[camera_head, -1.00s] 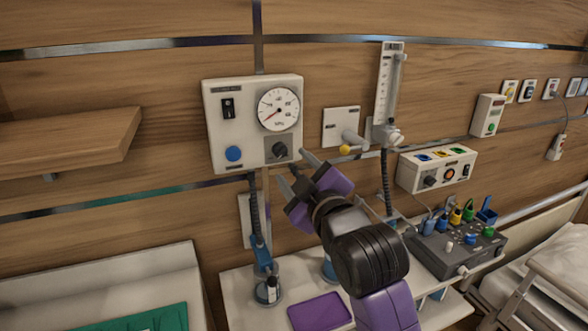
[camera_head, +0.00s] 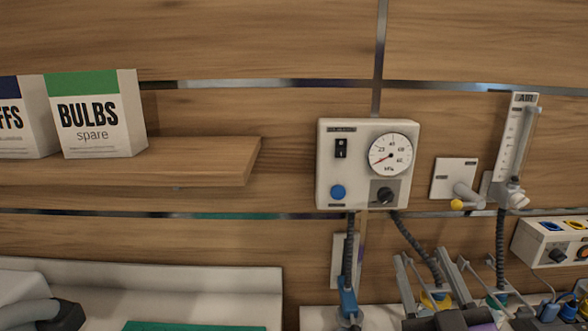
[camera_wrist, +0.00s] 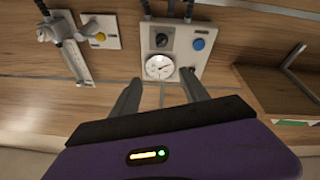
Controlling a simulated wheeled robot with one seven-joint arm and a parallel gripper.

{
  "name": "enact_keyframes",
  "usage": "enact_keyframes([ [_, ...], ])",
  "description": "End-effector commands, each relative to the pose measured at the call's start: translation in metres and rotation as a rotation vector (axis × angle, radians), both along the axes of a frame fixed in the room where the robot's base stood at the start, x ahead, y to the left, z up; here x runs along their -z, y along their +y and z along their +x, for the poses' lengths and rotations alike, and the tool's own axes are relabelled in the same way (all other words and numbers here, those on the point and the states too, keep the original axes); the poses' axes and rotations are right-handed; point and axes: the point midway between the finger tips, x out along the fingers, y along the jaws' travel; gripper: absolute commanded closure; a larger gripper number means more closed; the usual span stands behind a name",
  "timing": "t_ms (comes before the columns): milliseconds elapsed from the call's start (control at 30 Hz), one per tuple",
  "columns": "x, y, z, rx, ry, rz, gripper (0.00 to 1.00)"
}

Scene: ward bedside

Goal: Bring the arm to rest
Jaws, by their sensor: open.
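My gripper (camera_head: 428,264) is at the bottom of the head view, below the gauge panel, with its grey fingers pointing up. The fingers are apart and nothing shows between them. In the wrist view my gripper (camera_wrist: 160,92) has both fingers spread over the purple palm, pointing toward the gauge panel, which appears upside down. Most of my arm is below the edge of the head view. The gauge panel (camera_head: 326,180) hangs on the wooden wall with a dial, a blue button and a black knob; it also shows in the wrist view (camera_wrist: 188,28).
A wooden shelf (camera_head: 200,163) at the left carries a BULBS box (camera_head: 92,125) and another box. A flowmeter (camera_head: 513,145) and a white socket box (camera_head: 541,240) are on the right. Dark hoses hang near my gripper. A pale bed edge (camera_head: 200,285) is at lower left.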

Motion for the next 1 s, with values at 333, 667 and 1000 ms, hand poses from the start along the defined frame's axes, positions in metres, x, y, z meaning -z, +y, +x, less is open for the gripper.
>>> enact_keyframes([
  [333, 0.089, 0.001, -0.109, -0.026, 0.062, 0.198, 0.47],
  [667, 0.145, 0.001, -0.218, -0.03, 0.189, 0.3, 0.47],
  [1000, 0.19, 0.0, -0.326, -0.017, 0.425, 0.309, 0.47],
])
